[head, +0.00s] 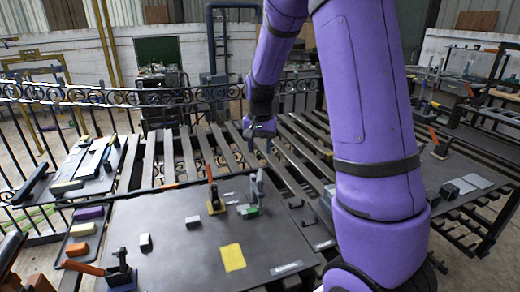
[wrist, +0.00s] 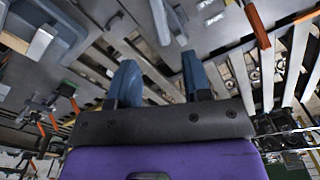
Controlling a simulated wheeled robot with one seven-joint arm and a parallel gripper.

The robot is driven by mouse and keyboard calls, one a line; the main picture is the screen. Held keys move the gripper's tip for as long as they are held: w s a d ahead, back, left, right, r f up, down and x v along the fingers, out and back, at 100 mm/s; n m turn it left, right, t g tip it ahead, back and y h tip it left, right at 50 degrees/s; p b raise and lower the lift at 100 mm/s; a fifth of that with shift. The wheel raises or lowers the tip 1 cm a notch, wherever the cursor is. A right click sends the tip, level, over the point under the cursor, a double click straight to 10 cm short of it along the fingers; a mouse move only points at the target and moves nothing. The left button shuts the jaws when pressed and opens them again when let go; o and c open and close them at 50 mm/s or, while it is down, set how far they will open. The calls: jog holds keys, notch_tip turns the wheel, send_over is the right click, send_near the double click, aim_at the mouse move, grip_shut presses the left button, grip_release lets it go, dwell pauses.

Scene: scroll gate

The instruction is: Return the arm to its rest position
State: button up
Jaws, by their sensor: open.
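My purple arm rises at the right of the head view and bends down at centre. My gripper (head: 262,140) hangs above the slatted table, beyond the back edge of the dark work plate (head: 180,240). In the wrist view the two blue-grey fingers of my gripper (wrist: 158,82) stand apart with nothing between them. They point toward the slats and plates, clear of any object as far as I can see. Part of the table at the right is hidden behind my arm.
On the dark plate stand an orange-handled clamp (head: 213,195), a grey clamp (head: 257,190), a yellow square (head: 232,257) and small blocks. A scrollwork railing (head: 120,97) runs behind. Another plate with parts (head: 462,182) lies at right.

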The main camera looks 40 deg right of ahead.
dwell(0.3)
jog(key=s+a+r+n+t, duration=0.35)
jog(key=s+a+r, duration=0.45)
jog(key=s+r, duration=0.4)
jog(key=s+a+r+n+t, duration=0.1)
jog(key=s+a+r+n, duration=0.1)
jog(key=s, duration=0.5)
jog(key=s+a+r+n, duration=0.2)
jog(key=s+r, duration=0.1)
jog(key=s, duration=0.4)
jog(key=shift+s+a+r+n+t, duration=0.15)
jog(key=shift+a+r+n+t, duration=0.05)
jog(key=shift+a+n+t, duration=0.2)
